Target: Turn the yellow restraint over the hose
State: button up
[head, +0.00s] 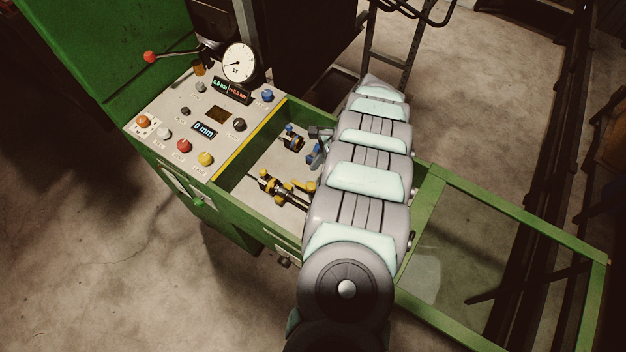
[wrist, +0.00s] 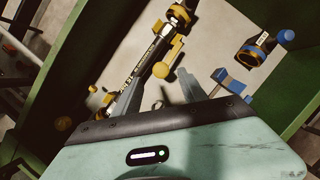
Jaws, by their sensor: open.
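In the wrist view, a yellow restraint (wrist: 168,61) with a rounded knob sits beside the dark labelled hose assembly (wrist: 138,62). I cannot tell whether any of it crosses over the hose. In the head view, the hose (head: 287,196) and the yellow parts (head: 301,187) lie inside the green machine's bay, partly behind my arm. My gripper (wrist: 160,82) is open in the wrist view. Its two grey fingers stand apart, with the restraint just beyond their tips, and nothing is seen held between them. The gripper is mostly hidden by my arm in the head view.
A blue-knobbed restraint (wrist: 262,48) sits at the right in the wrist view, with another blue part (wrist: 228,80) close to the right finger. Green bay walls (head: 240,205) bound the space. A control panel (head: 200,118) with gauge and knobs stands at the left.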

aim_at(311, 185)
jog(key=x, duration=0.5)
jog(key=shift+f, duration=0.1)
jog(key=shift+c, duration=0.2)
grip_shut()
dwell(1.0)
